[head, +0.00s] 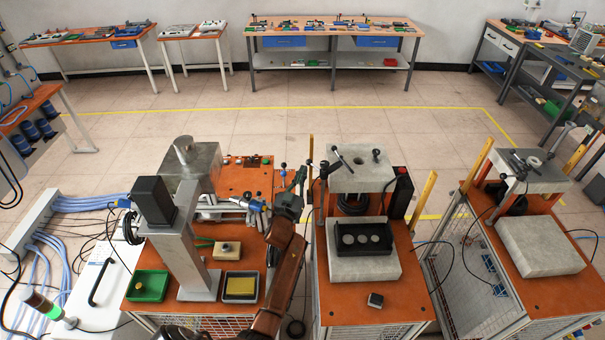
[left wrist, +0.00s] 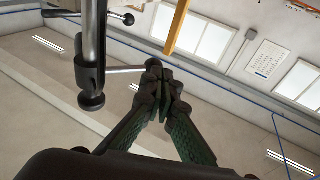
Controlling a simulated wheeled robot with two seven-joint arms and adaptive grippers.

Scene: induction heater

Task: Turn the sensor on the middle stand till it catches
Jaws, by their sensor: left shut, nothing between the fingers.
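The middle stand (head: 335,290) has an orange top, a grey block and a raised grey plate. A dark upright post with levers (head: 323,175) stands at its left edge. I cannot tell for sure which part is the sensor. My left gripper (head: 300,178) is just left of this post, fingers together and empty. In the left wrist view the closed green-and-black fingers (left wrist: 164,82) are beside a metal rod (left wrist: 93,30) with a black clamp (left wrist: 90,75). A thin light bar runs from the clamp towards the fingertips; I cannot tell whether they touch. My right gripper is out of view.
A black tray (head: 360,254) with round discs sits on the middle stand's block. A column stand (head: 185,240) is to the left and another stand (head: 540,245) to the right. Yellow posts (head: 423,200) rise between stands. The floor behind is open.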

